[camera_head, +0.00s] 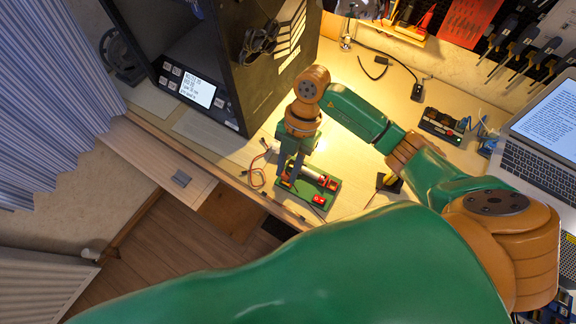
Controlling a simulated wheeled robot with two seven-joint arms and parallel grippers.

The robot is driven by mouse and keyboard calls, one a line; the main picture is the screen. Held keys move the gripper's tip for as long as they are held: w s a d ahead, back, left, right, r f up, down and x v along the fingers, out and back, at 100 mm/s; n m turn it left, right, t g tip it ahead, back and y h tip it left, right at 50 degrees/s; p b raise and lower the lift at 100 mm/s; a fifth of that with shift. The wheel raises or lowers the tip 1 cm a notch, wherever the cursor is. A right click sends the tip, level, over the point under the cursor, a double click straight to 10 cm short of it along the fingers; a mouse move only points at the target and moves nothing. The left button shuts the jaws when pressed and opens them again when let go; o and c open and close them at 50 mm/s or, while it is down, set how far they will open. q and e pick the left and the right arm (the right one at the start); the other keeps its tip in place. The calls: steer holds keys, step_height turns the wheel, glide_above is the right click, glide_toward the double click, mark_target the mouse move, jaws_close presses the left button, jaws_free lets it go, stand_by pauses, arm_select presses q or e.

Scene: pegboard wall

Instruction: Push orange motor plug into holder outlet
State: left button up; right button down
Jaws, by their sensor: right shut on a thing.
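The green holder (312,197) lies on the wooden workbench near its front edge. A silvery cylindrical motor (313,174) lies across it, with red and orange parts at its ends. My right gripper (288,177) points down at the left end of the holder, its two grey fingers close together. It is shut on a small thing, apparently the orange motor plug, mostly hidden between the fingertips. I cannot tell whether the plug is in the outlet. A red rocker-like part (319,199) sits on the holder's front. My left gripper is not in view.
Loose red and dark wires (257,178) lie left of the holder by the bench edge. A black 3D-printer-like box with a display (196,88) stands behind left. A laptop (545,125) and a small electronics board (441,124) are at the right. Tools hang on the back wall.

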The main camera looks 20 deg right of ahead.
steer(key=shift+f+b, duration=0.7)
steer(key=shift+f, duration=0.25)
stand_by(0.3)
steer(key=c, duration=0.6)
jaws_free()
steer(key=shift+r, duration=0.15)
step_height(320, 180, up, 5)
steer(key=p, duration=0.5)
